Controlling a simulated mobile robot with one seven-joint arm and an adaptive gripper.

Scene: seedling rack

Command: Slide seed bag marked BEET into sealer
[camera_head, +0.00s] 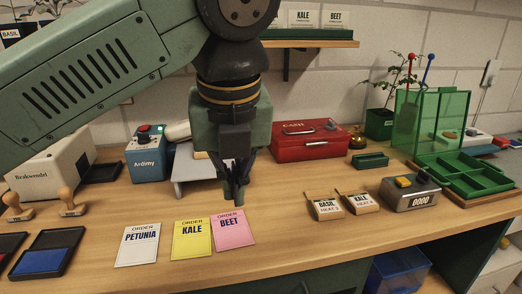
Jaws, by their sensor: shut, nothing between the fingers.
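A white packet or card marked BEET (336,18) stands on the wall shelf at the top, beside one marked KALE (301,18). A pink order card, also marked BEET (233,236), lies on the bench. My gripper (237,199) points down just above the far edge of the pink card, shut and empty. I cannot tell for sure which device is the sealer. A blue-grey box marked Ardimy (146,161) stands left of my gripper, and a grey low stand (192,172) is partly hidden behind it.
Order cards PETUNIA (138,247) and KALE (190,240) lie left. Brown packets BASIL (325,207) and KALE (359,202) lie right, by a grey counter (410,192). Bare bench lies between the pink card and packets.

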